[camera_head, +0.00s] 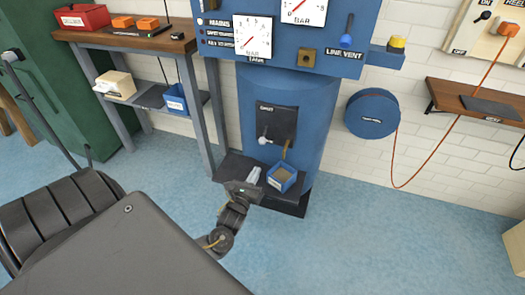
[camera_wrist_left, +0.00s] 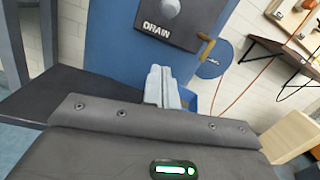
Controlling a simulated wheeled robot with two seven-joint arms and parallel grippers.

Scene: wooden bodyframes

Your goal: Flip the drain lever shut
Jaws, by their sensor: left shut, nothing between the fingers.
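The drain lever shows as a light grey round knob (camera_head: 263,140) on a black plate (camera_head: 283,116) low on the blue tank. In the left wrist view the knob (camera_wrist_left: 171,8) is partly cut off by the top edge, above the DRAIN lettering on the plate (camera_wrist_left: 190,36). My left gripper (camera_head: 254,174) is shut and empty, below the knob and apart from it in the picture. Its closed pale fingers (camera_wrist_left: 160,82) point up toward the plate in the wrist view. My right gripper is not in view.
A brass spout (camera_head: 286,149) sticks out right of the knob, above a blue open bin (camera_head: 281,180) on a dark shelf (camera_head: 233,168). A blue hose reel (camera_head: 372,114) hangs right of the tank. A workbench (camera_head: 150,42) stands left. The floor in front is clear.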

